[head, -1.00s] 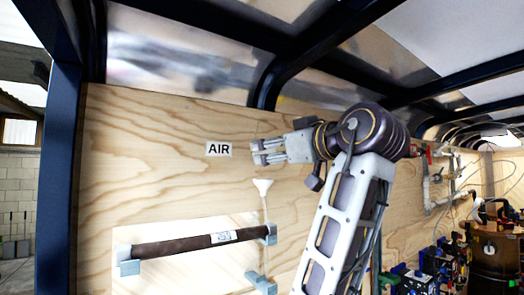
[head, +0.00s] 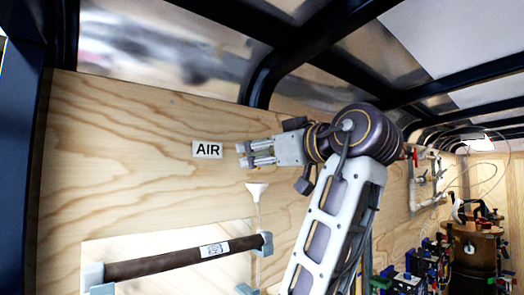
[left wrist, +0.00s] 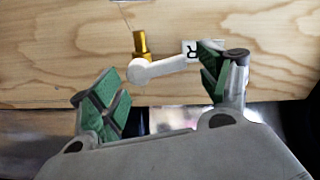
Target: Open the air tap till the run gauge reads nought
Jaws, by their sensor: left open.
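The air tap shows in the left wrist view as a brass body (left wrist: 140,43) with a white lever (left wrist: 158,69) on the plywood wall. The lever lies between the two green-padded fingers of my left gripper (left wrist: 160,87), which is open. No firm grip on the lever shows. In the head view my left gripper (head: 252,155) points left, just right of the AIR label (head: 207,149); the tap is not clearly visible there. Part of the label (left wrist: 190,50) shows behind the lever in the wrist view. I cannot make out a run gauge. My right gripper is not in view.
A white funnel-shaped piece (head: 257,188) on a thin stem is below my gripper. A dark brown roll (head: 180,262) sits in grey brackets at the lower left. Pipes (head: 428,180) and a brown drum (head: 474,250) are at the right. The wall left of the label is clear.

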